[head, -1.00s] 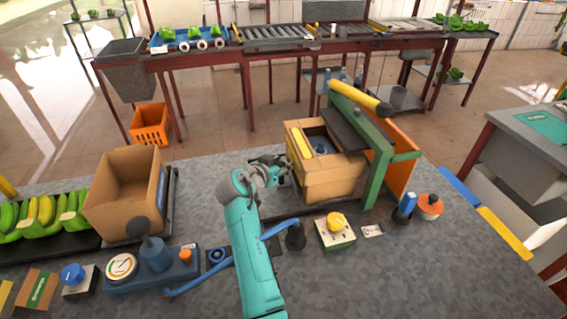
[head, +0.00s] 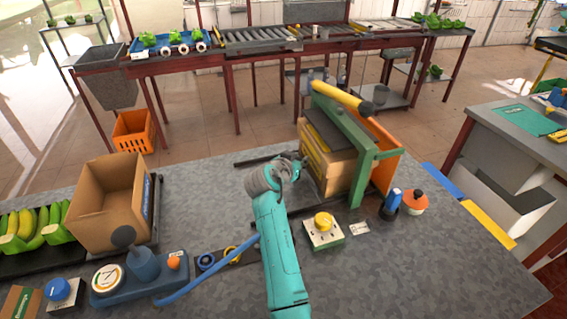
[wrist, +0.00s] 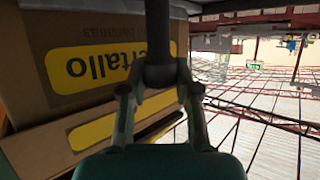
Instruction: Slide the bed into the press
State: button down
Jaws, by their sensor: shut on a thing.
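The press is a green frame (head: 362,165) with a yellow-topped lever (head: 340,95) and an orange panel on its far side. A dark plate (head: 326,130) hangs in the frame over a cardboard carton (head: 340,176), which stands inside the press. The bed under the carton is mostly hidden. My gripper (head: 292,164) is at the carton's left side. In the wrist view my gripper (wrist: 160,100) is shut on a dark upright handle (wrist: 158,40), in front of the carton's yellow label (wrist: 100,68). Whether the bed touches a stop is hidden.
Dark rails (head: 256,160) lie bare to the left of the press. A switch box with a yellow knob (head: 323,228) and a blue bottle (head: 390,204) stand in front. An open carton (head: 105,215) and bananas (head: 38,226) are at the left.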

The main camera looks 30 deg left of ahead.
jog(key=shift+w+d, duration=0.1)
jog(key=shift+d, duration=0.05)
jog(key=c, duration=1.1)
grip_release()
jog(key=shift+w+d, duration=0.1)
